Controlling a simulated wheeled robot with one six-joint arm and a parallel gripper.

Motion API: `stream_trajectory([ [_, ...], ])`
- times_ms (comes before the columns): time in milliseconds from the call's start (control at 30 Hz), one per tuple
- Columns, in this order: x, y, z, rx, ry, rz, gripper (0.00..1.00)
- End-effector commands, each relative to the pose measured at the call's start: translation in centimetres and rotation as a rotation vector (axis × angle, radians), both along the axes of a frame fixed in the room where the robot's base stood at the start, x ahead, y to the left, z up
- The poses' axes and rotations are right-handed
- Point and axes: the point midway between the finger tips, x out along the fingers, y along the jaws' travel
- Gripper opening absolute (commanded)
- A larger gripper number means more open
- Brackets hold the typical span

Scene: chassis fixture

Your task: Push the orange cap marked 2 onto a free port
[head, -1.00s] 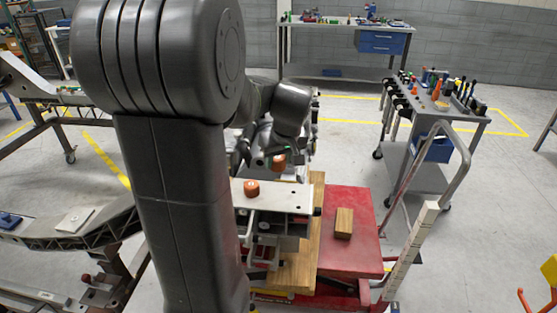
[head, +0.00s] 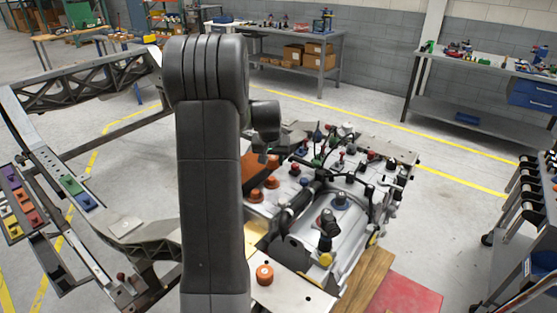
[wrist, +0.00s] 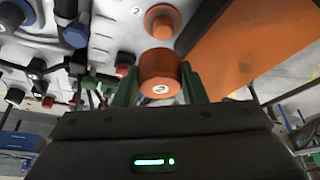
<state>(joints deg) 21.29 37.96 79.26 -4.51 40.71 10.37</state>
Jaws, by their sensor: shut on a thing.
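My gripper (wrist: 160,88) is shut on an orange cap (wrist: 160,72) marked 2, held between its green fingers in the wrist view. Just beyond it, an orange round fitting (wrist: 162,21) stands on the pale panel, beside a label reading 2 (wrist: 137,12). A gap in depth or contact between cap and fitting cannot be judged. Another orange cap (head: 264,274) sits upright on the plate (head: 285,293) in front.
The machine (head: 340,205) carries several dark, red and blue fittings and hoses close to my gripper. An orange panel (wrist: 245,60) lies to the right in the wrist view. A tool cart (head: 525,230) stands at the right. Open floor (head: 450,210) lies between.

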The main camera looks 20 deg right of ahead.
Motion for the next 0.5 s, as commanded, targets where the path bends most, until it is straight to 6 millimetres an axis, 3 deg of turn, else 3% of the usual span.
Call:
stream_trajectory([
  [267,0.4,0.1,-0.9,0.000,-0.002,-0.013,0.06],
  [500,0.4,0.1,-3.2,-0.001,-0.002,-0.012,0.06],
])
